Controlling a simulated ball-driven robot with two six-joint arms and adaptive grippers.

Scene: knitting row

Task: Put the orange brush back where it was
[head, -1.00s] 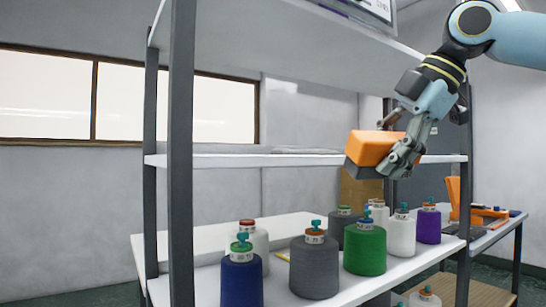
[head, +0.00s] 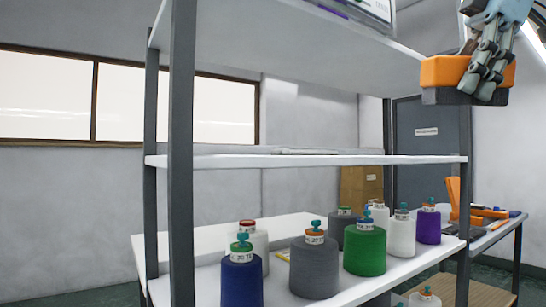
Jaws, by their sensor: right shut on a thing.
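The orange brush (head: 440,71) has an orange back and a dark grey underside. It is in the upper right of the head view. My right gripper (head: 482,80) is shut on it, with the fingers over its front side. The brush is held in the air near the right front of the shelf rack, higher than the middle shelf (head: 330,160) and close to the level of the top shelf (head: 290,45). My left gripper is not in view.
The middle shelf is mostly bare, with a thin flat light item (head: 305,151) at its back. Several yarn cones, including a blue one (head: 242,280) and a green one (head: 365,250), stand below. Dark rack posts (head: 180,150) frame the shelves. A side table (head: 497,232) holds orange items.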

